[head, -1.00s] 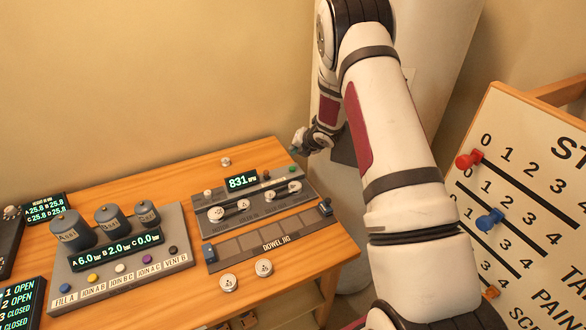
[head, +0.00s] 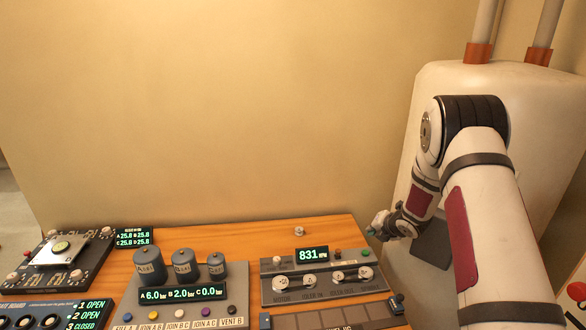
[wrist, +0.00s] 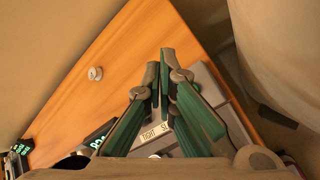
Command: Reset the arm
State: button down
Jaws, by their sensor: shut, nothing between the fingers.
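My gripper (head: 379,222) is at the right end of the wooden table in the head view, above its back right edge. In the wrist view my gripper (wrist: 160,62) has its green fingers shut with nothing between them. In the wrist view part of this panel (wrist: 232,118) shows behind the fingers.
The wooden table (head: 260,232) also holds a canister panel (head: 105,312), a dowel jig (head: 340,318) and a board with a silver plate (head: 60,250). A small round knob (head: 299,231) stands at the back. A large cream tank (head: 440,80) stands behind my arm.

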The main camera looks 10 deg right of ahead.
notch_tip(320, 180, up, 16)
jog(key=s+m+h, duration=0.2)
jog(key=m+h, duration=0.1)
jog(key=m, duration=0.4)
jog(key=s+a+r+m+b, duration=0.1)
jog(key=s+a+r+m, duration=0.3)
jog(key=s+r+m, duration=0.45)
jog(key=s+a+r+m+g, duration=0.1)
jog(key=s+a+m, duration=0.3)
jog(key=s, duration=0.6)
jog(key=s+a+r+m+g+y+b, duration=0.1)
jog(key=s+a+r+m, duration=0.2)
jog(key=s, duration=0.7)
jog(key=s+a+r+m+g+y, duration=0.1)
jog(key=s+a+m, duration=0.4)
jog(key=s, duration=0.5)
jog(key=shift+s+a+r+g+b, duration=0.2)
jog(key=shift+a+r+g+b, duration=0.15)
jog(key=shift+a+r, duration=0.3)
jog(key=shift+f, duration=0.1)
